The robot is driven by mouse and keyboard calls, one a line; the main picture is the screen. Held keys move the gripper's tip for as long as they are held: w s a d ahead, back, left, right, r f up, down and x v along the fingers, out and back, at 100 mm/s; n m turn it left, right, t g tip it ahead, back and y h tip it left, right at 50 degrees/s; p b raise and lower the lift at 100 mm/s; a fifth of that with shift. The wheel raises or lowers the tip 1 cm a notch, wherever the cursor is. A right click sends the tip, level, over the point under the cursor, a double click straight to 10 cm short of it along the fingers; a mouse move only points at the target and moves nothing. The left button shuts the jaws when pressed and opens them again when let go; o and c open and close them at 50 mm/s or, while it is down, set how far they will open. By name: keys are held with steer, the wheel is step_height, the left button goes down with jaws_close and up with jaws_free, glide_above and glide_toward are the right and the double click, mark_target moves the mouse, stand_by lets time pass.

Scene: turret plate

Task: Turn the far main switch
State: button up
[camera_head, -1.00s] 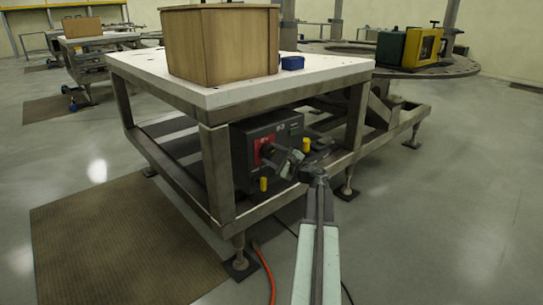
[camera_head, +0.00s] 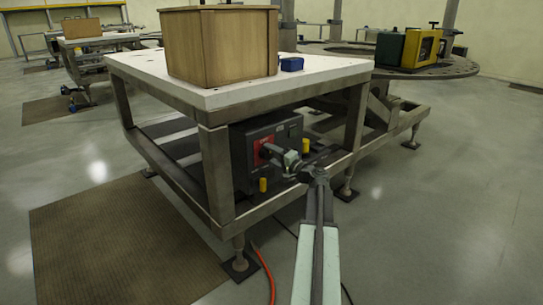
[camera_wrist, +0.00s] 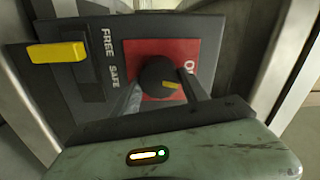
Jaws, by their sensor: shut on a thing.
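The main switch is a round black knob (camera_wrist: 158,76) with a yellow pointer mark, on a red plate (camera_wrist: 199,52) in the wrist view. The plate sits on a dark control box (camera_head: 240,160) under the white table in the head view. My gripper (camera_wrist: 160,82) has one finger on each side of the knob and is shut on it. In the head view my gripper (camera_head: 270,151) reaches the red plate and hides most of the knob. The yellow pointer slants toward the right finger. White letters FREE and SAFE stand left of the plate; lettering on its right is partly hidden.
A yellow lever (camera_wrist: 57,52) stands left of the switch in the wrist view. Table legs (camera_head: 217,175) flank the box, and the white tabletop (camera_head: 225,95) is above it. An orange cable (camera_head: 267,270) lies on the floor near my arm.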

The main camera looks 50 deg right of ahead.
steer(key=shift+a+n, duration=0.1)
steer(key=shift+n, duration=1.5)
steer(key=o, duration=1.4)
steer(key=s, duration=0.7)
steer(key=shift+s+a, duration=0.25)
steer(key=shift+s, duration=0.1)
